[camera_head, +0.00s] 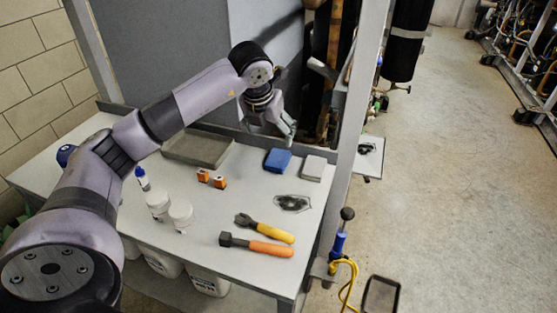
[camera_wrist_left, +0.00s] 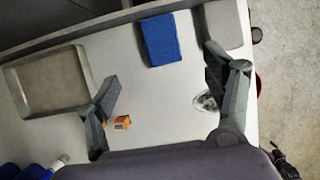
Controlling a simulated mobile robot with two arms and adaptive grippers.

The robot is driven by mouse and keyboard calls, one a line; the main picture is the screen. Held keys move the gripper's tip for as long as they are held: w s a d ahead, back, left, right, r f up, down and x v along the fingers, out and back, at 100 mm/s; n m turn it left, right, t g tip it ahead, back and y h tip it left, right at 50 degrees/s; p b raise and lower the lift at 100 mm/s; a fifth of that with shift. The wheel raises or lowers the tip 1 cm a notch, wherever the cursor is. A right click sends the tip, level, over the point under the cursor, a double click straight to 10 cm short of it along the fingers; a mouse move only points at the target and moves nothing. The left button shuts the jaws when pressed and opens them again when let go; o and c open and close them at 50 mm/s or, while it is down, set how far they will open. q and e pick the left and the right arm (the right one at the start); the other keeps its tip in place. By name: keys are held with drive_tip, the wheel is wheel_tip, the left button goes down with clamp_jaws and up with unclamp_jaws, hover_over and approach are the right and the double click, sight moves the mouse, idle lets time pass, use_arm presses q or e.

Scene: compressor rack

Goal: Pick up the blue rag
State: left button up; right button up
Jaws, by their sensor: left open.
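The blue rag (camera_head: 277,160) is a folded rectangle lying flat on the white table (camera_head: 230,220), near its back edge. It also shows in the left wrist view (camera_wrist_left: 161,40), top centre, ahead of the fingers and between their lines. My left gripper (camera_head: 284,130) hangs above the table just behind and above the rag in the head view. In the left wrist view my left gripper (camera_wrist_left: 163,92) has its fingers wide apart with nothing between them. It does not visibly touch the rag. My right gripper is in neither view.
A grey folded rag (camera_head: 314,168) lies right of the blue one. A rack post (camera_head: 350,140) stands at right.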

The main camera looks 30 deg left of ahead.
use_arm(q)
drive_tip(key=p, duration=0.1)
hover_over(278, 158)
drive_tip(key=s, duration=0.2)
wheel_tip(278, 158, down, 7)
drive_tip(key=shift+s+d+r, duration=0.1)
drive_tip(key=shift+s+d, duration=0.05)
drive_tip(key=shift+f+p, duration=0.3)
drive_tip(key=shift+f, duration=0.2)
drive_tip(key=p+x, duration=0.1)
drive_tip(key=x, duration=0.3)
drive_tip(key=shift+w+f, duration=0.2)
drive_tip(key=shift+f, duration=0.1)
drive_tip(key=c, duration=1.3)
drive_tip(key=shift+r, duration=0.1)
wheel_tip(278, 158, up, 20)
drive_tip(key=b, duration=0.2)
